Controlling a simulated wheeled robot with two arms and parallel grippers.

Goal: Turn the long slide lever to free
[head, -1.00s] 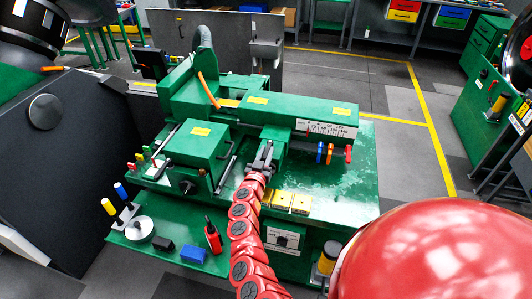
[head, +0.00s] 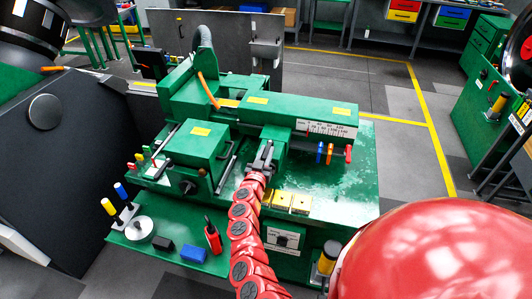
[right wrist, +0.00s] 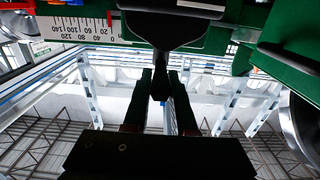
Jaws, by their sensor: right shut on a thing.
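The long slide lever appears to be the black handle (right wrist: 163,32) in the right wrist view. It has a wide dark body and narrows to a rounded tip between my fingers. My right gripper (right wrist: 161,80) is shut on that narrow end. In the head view my right gripper (head: 264,152) is at the front of the green machine (head: 345,190), below the slide beam (head: 285,110); there it largely hides the lever. I cannot read the lever's marked position. My left gripper is not in view.
A white scale (head: 327,129) is on the beam's front. Blue, orange and red handles (head: 331,153) stick out right of my gripper. Yellow blocks (head: 290,202) sit just below it. A green box (head: 195,146) and a dark bar (head: 226,173) are close on the left.

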